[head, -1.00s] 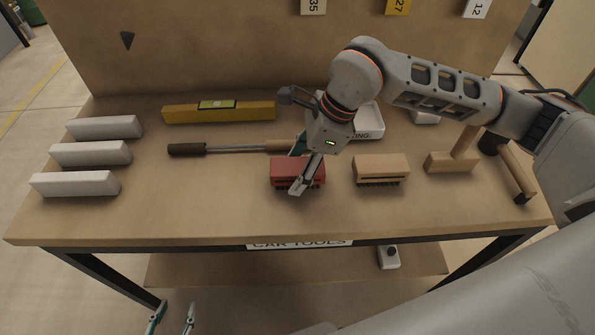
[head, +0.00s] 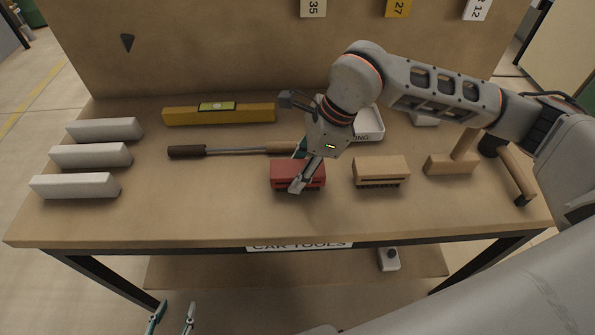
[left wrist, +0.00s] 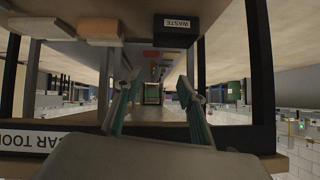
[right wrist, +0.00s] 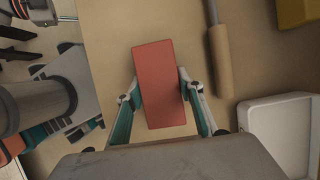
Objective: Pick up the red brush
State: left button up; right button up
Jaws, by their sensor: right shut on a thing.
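The red brush (head: 282,171) lies on the workbench (head: 220,215) near its front middle, bristles down. My right gripper (head: 298,178) reaches down over it from behind, fingers along its sides, and is shut on it. In the right wrist view the red brush (right wrist: 157,100) sits between the two fingers, its long sides held. The brush still appears to rest on the bench top. My left gripper (head: 172,317) is low in front of the bench, open and empty; its spread fingers also show in the left wrist view (left wrist: 160,85).
A long-handled tool (head: 228,151), a yellow level (head: 220,113) and a white tray (head: 370,125) lie behind. White blocks (head: 74,185) stand at left.

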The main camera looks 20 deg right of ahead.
aim_at(298, 168)
notch_tip(298, 168, up, 20)
jog(key=p, duration=0.2)
jog(key=shift+r, duration=0.25)
